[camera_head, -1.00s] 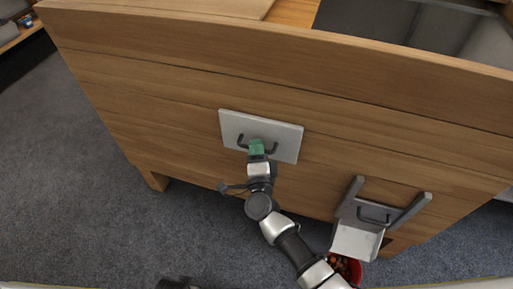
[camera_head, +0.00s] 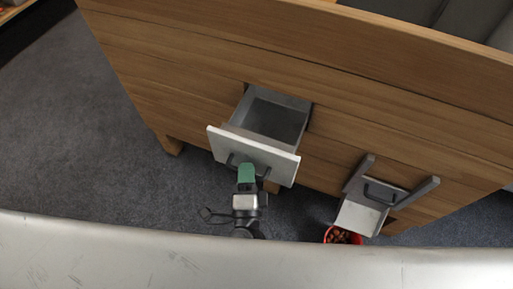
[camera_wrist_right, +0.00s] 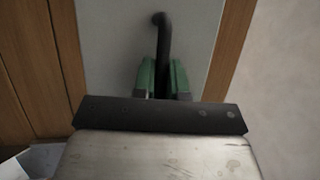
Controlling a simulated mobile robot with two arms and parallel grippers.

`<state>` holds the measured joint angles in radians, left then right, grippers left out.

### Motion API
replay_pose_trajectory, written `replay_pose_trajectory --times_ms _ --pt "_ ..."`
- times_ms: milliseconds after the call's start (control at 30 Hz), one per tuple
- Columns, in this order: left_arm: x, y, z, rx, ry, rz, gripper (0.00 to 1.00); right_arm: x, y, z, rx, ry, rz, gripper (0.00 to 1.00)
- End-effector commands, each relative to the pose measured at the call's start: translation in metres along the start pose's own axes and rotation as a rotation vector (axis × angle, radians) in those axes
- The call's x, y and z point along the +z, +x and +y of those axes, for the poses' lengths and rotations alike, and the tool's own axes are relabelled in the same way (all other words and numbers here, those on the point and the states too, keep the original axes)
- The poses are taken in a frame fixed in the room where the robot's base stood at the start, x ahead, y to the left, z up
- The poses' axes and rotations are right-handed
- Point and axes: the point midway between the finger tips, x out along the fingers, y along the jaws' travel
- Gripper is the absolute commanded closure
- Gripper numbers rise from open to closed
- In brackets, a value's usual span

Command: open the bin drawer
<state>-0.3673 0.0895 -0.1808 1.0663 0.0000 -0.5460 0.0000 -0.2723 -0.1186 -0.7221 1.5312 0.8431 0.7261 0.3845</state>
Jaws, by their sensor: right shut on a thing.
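The bin drawer (camera_head: 252,151) has a white front and a grey inside. It stands pulled out of the wooden cabinet, and its inside looks empty from above. My right gripper (camera_head: 246,172), with green fingers, is shut on the dark drawer handle at the middle of the front. In the right wrist view the green fingers (camera_wrist_right: 162,78) are around the dark handle (camera_wrist_right: 162,45), against the pale drawer front (camera_wrist_right: 110,50). My left gripper is not in view.
The wooden cabinet (camera_head: 200,65) fills the back. To the right, a grey chute (camera_head: 362,213) with side rails and a handle sits above a red container (camera_head: 333,236) with brown chestnuts. Grey carpet (camera_head: 80,150) is clear at left.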

Motion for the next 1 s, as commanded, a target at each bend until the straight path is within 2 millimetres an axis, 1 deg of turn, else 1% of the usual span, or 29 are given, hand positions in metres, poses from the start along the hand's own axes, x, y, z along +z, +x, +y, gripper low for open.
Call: replay_pose_trajectory --times_ms 33,100,200,333,600,633,767,800,1000 --pt "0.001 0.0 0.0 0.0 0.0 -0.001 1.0 0.003 -0.008 -0.001 0.004 0.0 -0.001 1.0" --pt "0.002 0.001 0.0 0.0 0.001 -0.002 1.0 0.006 -0.015 -0.002 0.003 0.0 -0.002 1.0" --pt "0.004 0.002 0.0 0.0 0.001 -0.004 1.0 0.009 -0.021 -0.003 0.002 -0.001 -0.002 1.0" --pt "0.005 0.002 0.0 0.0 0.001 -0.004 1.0 0.01 -0.024 -0.004 0.002 -0.001 -0.001 1.0" --pt "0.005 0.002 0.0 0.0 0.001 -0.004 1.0 0.01 -0.024 -0.004 0.002 -0.001 -0.001 1.0" --pt "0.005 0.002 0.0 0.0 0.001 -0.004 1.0 0.01 -0.024 -0.004 0.002 -0.001 -0.001 0.86" --pt "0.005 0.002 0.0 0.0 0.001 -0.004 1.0 0.01 -0.024 -0.004 0.001 -0.001 -0.001 0.66" --pt "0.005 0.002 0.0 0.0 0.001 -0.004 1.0 0.01 -0.024 -0.004 0.001 -0.001 -0.001 0.63" --pt "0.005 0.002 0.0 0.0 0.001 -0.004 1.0 0.01 -0.024 -0.004 0.0 -0.001 0.0 0.63"
